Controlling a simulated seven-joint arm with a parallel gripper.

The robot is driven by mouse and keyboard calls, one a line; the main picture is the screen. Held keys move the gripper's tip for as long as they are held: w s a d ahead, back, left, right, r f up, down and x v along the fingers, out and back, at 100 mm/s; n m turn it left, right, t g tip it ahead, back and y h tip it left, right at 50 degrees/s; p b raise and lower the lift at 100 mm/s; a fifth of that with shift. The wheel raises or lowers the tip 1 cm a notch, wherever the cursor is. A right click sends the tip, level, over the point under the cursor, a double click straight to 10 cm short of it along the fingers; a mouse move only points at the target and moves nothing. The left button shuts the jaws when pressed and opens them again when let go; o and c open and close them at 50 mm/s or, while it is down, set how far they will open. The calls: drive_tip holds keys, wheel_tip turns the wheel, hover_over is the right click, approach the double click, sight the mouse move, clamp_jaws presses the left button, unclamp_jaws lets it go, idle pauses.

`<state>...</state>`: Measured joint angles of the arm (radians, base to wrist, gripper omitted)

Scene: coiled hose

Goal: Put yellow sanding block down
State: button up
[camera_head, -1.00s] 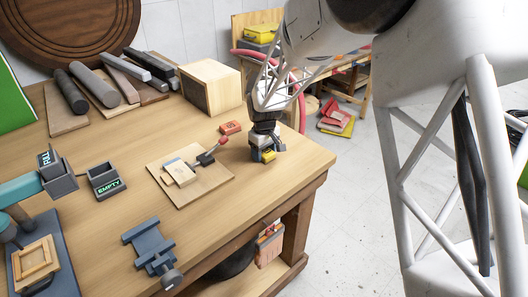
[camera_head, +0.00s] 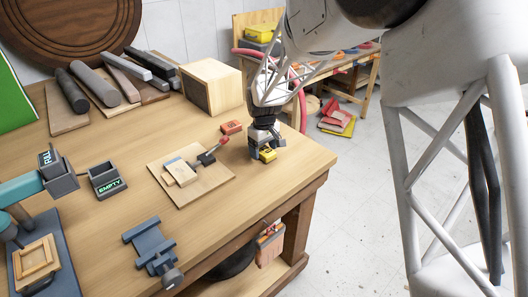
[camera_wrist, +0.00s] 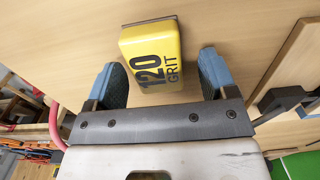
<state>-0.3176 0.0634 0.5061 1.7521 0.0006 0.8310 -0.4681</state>
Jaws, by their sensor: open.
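The yellow sanding block (camera_wrist: 152,55), marked "120 GRIT", rests on the wooden workbench (camera_head: 110,225) near its right corner. In the head view the yellow block (camera_head: 267,155) shows at the foot of my gripper (camera_head: 264,150). In the wrist view my gripper (camera_wrist: 163,78) is open, with its two blue-padded fingers on either side of the block's near part. Gaps show between the block and both fingers. The block's far part extends beyond the fingertips.
An orange-red block (camera_head: 231,127) lies left of my gripper. A board (camera_head: 205,189) with a red-handled clamp (camera_head: 213,153) sits further left. A wooden box (camera_head: 212,86) stands behind. The bench's right edge is close; bare bench top lies in front.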

sight(266, 151)
wheel_tip(266, 151, up, 10)
drive_tip(key=shift+w+r, duration=0.15)
drive_tip(key=shift+r, duration=0.1)
idle(0.8)
drive_tip(key=shift+d, duration=0.15)
drive_tip(key=s+d+r+m+t, duration=0.1)
drive_tip(key=s+d+r+m, duration=0.1)
drive_tip(key=s+d+r, duration=0.45)
drive_tip(key=s+d+r+m+t, duration=0.1)
drive_tip(key=s+d+r+m, duration=0.15)
drive_tip(key=s+d, duration=0.75)
drive_tip(key=s+d+m, duration=0.2)
drive_tip(key=s+d, duration=0.1)
drive_tip(key=s, duration=0.9)
drive_tip(key=s+d+m, duration=0.2)
drive_tip(key=s+d, duration=0.1)
drive_tip(key=s, duration=0.9)
drive_tip(key=shift+d+f+m+t, duration=0.25)
drive_tip(key=shift+f+m+t, duration=0.1)
drive_tip(key=shift+f+t, duration=0.05)
